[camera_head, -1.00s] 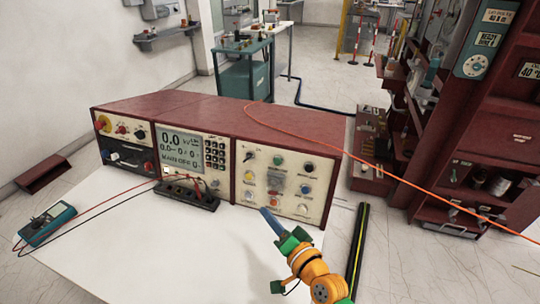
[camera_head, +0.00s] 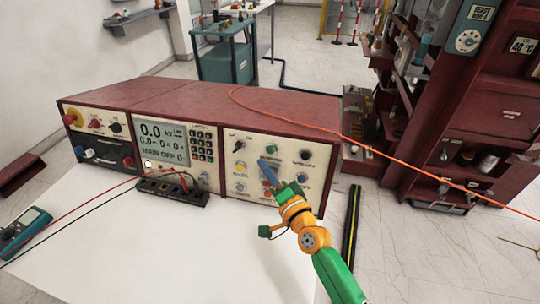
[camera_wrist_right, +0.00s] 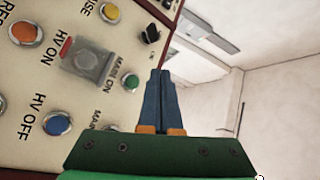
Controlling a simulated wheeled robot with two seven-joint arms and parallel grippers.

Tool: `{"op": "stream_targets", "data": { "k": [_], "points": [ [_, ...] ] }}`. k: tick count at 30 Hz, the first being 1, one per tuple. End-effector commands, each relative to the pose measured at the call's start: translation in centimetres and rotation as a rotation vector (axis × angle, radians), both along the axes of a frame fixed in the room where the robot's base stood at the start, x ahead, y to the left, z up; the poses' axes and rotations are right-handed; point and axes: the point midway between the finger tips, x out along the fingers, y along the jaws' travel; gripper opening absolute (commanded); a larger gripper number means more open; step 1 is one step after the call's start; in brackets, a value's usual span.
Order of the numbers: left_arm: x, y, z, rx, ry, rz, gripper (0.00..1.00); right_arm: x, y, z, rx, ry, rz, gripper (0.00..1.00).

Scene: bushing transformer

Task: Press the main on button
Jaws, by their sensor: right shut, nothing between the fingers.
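The main on button is a round green button (camera_wrist_right: 131,82) beside the "MAIN ON" label in the right wrist view. It also shows near the top middle of the right-hand control panel in the head view (camera_head: 271,149). My right gripper (camera_head: 264,161) has its blue fingers shut and empty in front of that panel, its tips just below the green button in the head view. In the right wrist view the fingertips (camera_wrist_right: 160,73) lie just right of the button, with a visible gap in the picture; the depth gap cannot be told. My left gripper is out of view.
A covered switch (camera_wrist_right: 88,61), an HV OFF button (camera_wrist_right: 57,123), an orange button (camera_wrist_right: 25,33) and a black knob (camera_wrist_right: 150,34) surround the green button. The display (camera_head: 164,143) reads "MAIN OFF". A black terminal block (camera_head: 170,190) with leads sits on the white table (camera_head: 130,240).

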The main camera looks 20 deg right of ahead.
Motion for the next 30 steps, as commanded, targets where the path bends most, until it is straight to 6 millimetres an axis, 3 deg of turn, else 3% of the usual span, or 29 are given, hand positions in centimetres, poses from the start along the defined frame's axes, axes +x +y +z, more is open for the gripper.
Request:
{"op": "stream_targets", "data": {
  "k": [3, 10, 30],
  "points": [
    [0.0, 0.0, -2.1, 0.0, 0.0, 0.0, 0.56, 1.5, -1.0, -1.0, 0.0, -0.003, -0.001, 0.0],
    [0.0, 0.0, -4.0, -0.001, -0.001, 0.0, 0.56, 3.6, -2.4, -1.4, -0.001, -0.002, 0.0, 0.0],
    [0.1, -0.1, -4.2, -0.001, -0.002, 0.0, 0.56, 4.2, -2.9, -1.2, 0.001, 0.0, 0.0, 0.0]
  ]
}}
